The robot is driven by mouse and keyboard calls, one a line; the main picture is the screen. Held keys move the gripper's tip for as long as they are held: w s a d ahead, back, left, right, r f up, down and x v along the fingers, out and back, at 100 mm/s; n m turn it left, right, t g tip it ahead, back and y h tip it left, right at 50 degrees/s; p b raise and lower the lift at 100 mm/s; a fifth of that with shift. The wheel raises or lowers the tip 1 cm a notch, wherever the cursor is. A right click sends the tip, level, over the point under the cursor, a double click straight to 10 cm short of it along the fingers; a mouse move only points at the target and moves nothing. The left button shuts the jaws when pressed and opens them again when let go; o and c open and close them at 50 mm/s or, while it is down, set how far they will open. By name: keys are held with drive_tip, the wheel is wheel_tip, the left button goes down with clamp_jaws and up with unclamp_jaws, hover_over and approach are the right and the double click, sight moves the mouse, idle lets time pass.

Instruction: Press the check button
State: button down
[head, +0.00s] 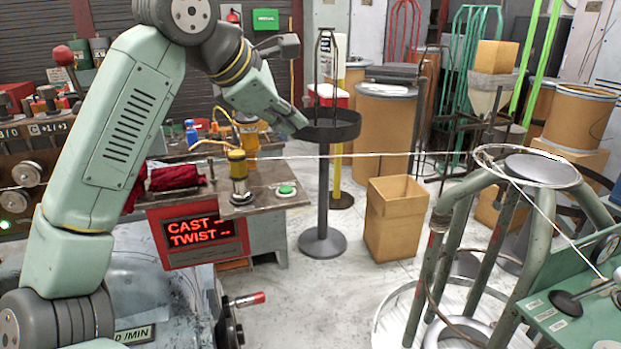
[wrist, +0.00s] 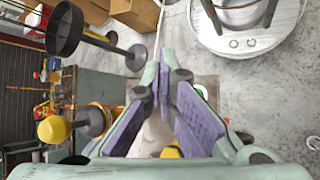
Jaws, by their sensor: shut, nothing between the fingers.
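A green button (head: 286,190) in a pale round base sits at the right end of the bench top (head: 262,194) in the head view. My gripper (head: 300,128) is above it, tilted down to the right, apart from the button. The wrist view shows the fingers of my gripper (wrist: 164,58) closed toward each other with nothing held. A pale round thing with a green edge (wrist: 203,91) shows partly behind the right finger; I cannot tell if it is the button. A display (head: 199,231) on the bench front reads "CAST --" and "TWIST --".
A yellow-topped roller post (head: 239,172) stands left of the button, and a wire (head: 340,156) stretches past it to the right. A black round tray on a stand (head: 327,126) is close to my gripper. A cardboard box (head: 396,215) stands on the floor.

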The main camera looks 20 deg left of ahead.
sight(289, 190)
drive_tip(key=shift+a+f, duration=0.1)
drive_tip(key=shift+a, duration=0.15)
drive_tip(key=shift+f, duration=0.1)
wheel_tip(289, 190, down, 8)
drive_tip(key=b, duration=0.7)
drive_tip(key=shift+f, duration=0.25)
idle(1.1)
drive_tip(key=shift+f+b, duration=0.4)
drive_tip(key=shift+f, duration=0.05)
